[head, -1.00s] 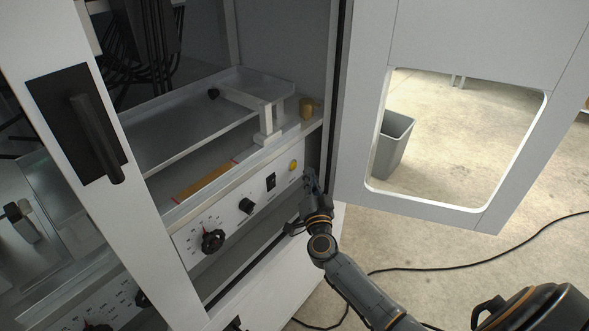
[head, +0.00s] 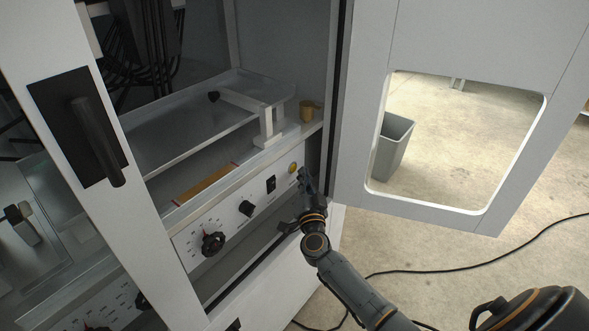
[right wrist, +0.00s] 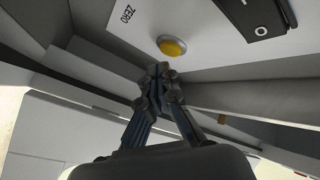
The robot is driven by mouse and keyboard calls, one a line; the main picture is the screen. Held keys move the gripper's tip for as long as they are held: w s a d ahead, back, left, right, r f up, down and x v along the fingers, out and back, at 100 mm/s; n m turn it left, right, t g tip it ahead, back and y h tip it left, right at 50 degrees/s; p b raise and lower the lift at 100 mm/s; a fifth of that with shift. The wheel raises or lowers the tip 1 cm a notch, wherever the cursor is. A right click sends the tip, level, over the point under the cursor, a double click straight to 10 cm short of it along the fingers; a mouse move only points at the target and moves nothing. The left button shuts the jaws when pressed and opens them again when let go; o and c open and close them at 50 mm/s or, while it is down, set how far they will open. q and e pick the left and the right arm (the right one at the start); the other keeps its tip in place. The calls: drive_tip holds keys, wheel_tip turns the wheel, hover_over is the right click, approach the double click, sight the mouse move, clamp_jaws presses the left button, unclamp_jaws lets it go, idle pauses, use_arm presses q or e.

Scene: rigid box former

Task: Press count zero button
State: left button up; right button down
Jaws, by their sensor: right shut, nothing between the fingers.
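The count zero button is a round yellow button (head: 293,168) at the right end of the white control panel (head: 228,211) inside the machine. In the right wrist view the yellow button (right wrist: 172,47) sits on the white panel near the printed word ZERO. My right gripper (head: 303,174) is shut and empty, with its fingertips just below and right of the button in the head view. In the right wrist view the shut fingertips (right wrist: 158,70) appear close below the button, and a small gap shows between them. My left gripper is not in view.
A black rocker switch (head: 271,184), a small black knob (head: 246,207) and a larger dial (head: 213,243) are on the same panel. The open door (head: 445,215) with a window stands to the right. A metal tray (head: 190,140) lies above the panel.

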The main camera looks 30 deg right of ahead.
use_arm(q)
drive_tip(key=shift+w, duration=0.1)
use_arm(e)
drive_tip(key=shift+w, duration=0.15)
idle(0.6)
drive_tip(key=shift+w+a, duration=0.1)
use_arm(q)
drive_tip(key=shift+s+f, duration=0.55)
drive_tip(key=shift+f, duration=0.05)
use_arm(e)
drive_tip(key=shift+w, duration=0.15)
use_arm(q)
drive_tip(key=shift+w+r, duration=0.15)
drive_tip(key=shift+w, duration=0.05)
use_arm(e)
drive_tip(key=shift+w+a, duration=0.1)
drive_tip(key=shift+w, duration=0.05)
